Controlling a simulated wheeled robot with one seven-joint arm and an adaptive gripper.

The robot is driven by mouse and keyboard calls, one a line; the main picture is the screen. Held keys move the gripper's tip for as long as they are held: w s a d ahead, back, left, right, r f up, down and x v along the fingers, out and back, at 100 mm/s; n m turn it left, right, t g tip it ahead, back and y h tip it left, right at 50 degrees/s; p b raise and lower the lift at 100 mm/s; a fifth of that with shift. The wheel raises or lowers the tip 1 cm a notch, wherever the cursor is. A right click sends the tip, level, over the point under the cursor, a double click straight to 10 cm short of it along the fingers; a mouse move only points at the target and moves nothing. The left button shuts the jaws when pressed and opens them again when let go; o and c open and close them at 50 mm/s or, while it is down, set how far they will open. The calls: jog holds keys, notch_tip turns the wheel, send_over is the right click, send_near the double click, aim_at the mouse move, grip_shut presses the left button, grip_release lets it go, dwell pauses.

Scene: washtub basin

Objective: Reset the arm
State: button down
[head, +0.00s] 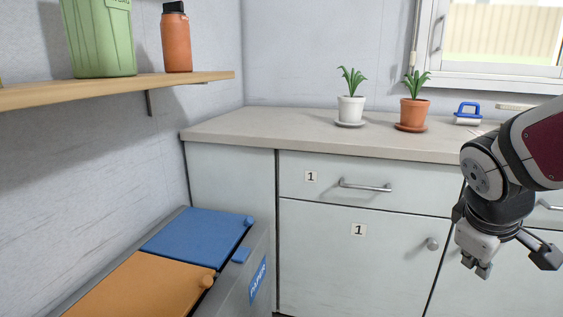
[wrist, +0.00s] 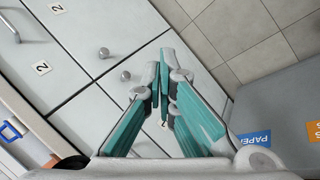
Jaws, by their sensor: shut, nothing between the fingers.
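My gripper (head: 483,268) is at the right of the head view, below the counter top and in front of the cabinet fronts. In the wrist view its two teal-padded fingers (wrist: 162,72) come together at the tips, with nothing seen between them. My arm enters from the right edge in the head view and bends downward at the wrist. No object hangs from the gripper.
The counter (head: 300,123) holds a white-potted plant (head: 351,108), a terracotta-potted plant (head: 414,111) and a blue-handled item (head: 467,112). Cabinet drawer (head: 330,185) and door are closed. Lidded bins (head: 195,237) stand lower left. A shelf (head: 120,89) holds a green container and orange bottle.

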jog(key=s+a+m+g+y, duration=0.25)
jog(key=s+a, duration=0.45)
jog(key=s, duration=0.5)
jog(key=s+a+m+g+y, duration=0.1)
jog(key=s+a+m+y, duration=0.15)
jog(key=s+a, duration=0.7)
jog(key=s+d+r+t+p, duration=0.1)
jog(key=r+t+p, duration=0.1)
jog(key=r+p, duration=1.3)
jog(key=s+d+r+t+p, duration=0.1)
jog(key=d+r+t+p, duration=0.1)
jog(key=r+p, duration=1.4)
notch_tip(320, 180, up, 2)
jog(key=shift+d+r, duration=0.1)
jog(key=shift+d, duration=0.05)
